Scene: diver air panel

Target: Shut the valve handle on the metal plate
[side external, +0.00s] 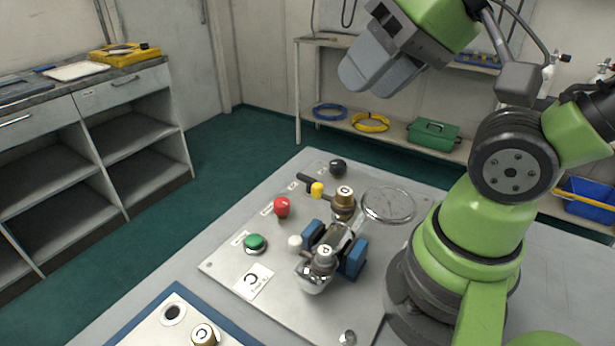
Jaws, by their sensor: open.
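The metal plate (225,262) lies on the table in front of my arm. On it, a lever-like valve handle (317,189) with a dark end and a yellow section points to the upper left from a brass-coloured valve fitting (344,204). Whether the valve stands open or shut I cannot tell. My gripper (374,78) is open and empty, high above the far side of the plate and apart from the handle. Its grey fingers point to the lower left.
The plate also carries a black knob (337,166), a red knob (282,206), a green button (255,242), a white knob (295,242), a clear round dish (389,205) and a metal cylinder between blue blocks (353,258). A blue-edged panel (150,326) lies nearer the camera.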

